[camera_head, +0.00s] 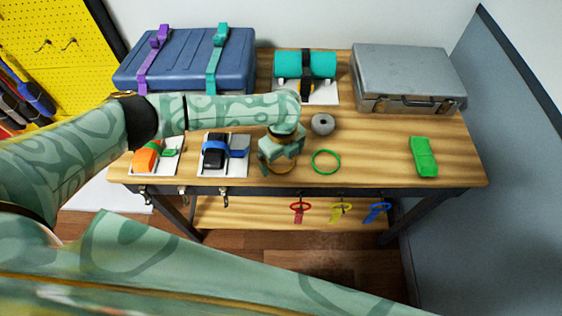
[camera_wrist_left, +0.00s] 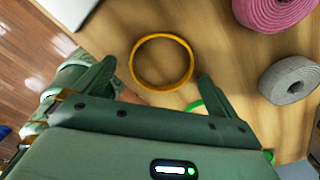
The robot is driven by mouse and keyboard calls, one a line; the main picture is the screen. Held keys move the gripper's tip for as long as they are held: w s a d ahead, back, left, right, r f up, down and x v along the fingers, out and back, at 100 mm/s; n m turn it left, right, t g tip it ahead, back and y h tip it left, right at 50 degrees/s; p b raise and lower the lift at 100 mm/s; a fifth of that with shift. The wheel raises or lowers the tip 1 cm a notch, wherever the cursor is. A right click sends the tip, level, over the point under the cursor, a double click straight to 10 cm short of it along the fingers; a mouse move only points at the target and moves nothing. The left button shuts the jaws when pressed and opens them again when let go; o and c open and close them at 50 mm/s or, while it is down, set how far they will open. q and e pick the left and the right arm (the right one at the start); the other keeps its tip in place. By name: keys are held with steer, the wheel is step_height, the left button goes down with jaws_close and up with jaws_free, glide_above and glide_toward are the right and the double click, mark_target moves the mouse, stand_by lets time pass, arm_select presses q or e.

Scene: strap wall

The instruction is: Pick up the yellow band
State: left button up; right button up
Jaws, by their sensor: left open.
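The yellow band (camera_head: 283,173) is a thin orange-yellow ring lying flat on the wooden tabletop near its front edge. My left gripper (camera_head: 279,157) is over it and partly hides it in the head view. In the left wrist view the whole yellow band (camera_wrist_left: 134,65) shows, lying between the two spread fingertips of my left gripper (camera_wrist_left: 157,71) in the picture. The jaws are open with nothing between them; the exact height above the table is hard to tell. My right gripper is not in view.
A green band (camera_head: 313,161) lies just right of the yellow one. A grey roll (camera_head: 322,124) stands behind it, and a pink roll (camera_wrist_left: 280,10) shows in the wrist view. A green block (camera_head: 424,157) lies at right. Strapped pouches on white boards (camera_head: 240,170) stand left.

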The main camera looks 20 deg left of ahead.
arm_select(q)
steer(key=shift+f, duration=0.2)
steer(key=c, duration=1.1)
steer(key=shift+o, duration=0.2)
steer(key=shift+r, duration=0.1)
